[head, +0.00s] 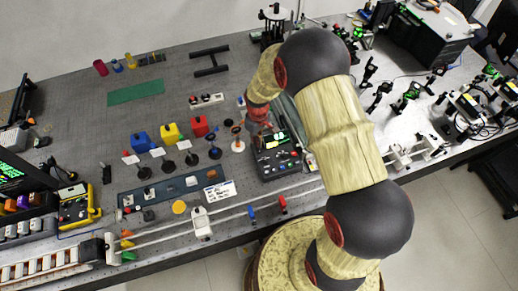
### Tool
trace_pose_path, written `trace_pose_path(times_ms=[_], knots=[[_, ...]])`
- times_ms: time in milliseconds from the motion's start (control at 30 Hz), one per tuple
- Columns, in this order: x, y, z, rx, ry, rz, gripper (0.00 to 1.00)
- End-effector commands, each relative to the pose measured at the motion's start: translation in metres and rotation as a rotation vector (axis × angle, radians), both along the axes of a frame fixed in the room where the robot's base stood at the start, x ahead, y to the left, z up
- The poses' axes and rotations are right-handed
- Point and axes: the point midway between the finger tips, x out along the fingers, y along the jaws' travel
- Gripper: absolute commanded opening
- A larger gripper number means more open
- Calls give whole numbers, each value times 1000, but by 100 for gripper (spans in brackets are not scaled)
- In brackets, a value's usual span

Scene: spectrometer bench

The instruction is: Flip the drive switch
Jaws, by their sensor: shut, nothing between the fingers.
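A dark control box (278,158) with small knobs, coloured buttons and a green-lit part stands near the front edge of the bench, left of my forearm. Which of its small controls is the drive switch is too small to tell. My gripper (262,128) is over the back left edge of this box, pointing down. It is shut and empty. Its fingertips are small and dark against the box, so I cannot tell whether they touch it. My arm hides the right side of the box's surroundings.
Red (199,127), yellow (170,133) and blue (142,142) blocks stand left of the box, with several black post mounts before them. A white label card (220,191) and a long rail (240,210) lie at the front. Optics crowd the right; the bench's back left is clearer.

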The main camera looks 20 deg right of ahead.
Motion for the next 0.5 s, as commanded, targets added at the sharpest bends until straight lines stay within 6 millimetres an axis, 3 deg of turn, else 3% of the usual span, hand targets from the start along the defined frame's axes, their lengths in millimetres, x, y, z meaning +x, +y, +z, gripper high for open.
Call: trace_pose_path(times_ms=[500], knots=[[0,0,-8,0,0,0,0]])
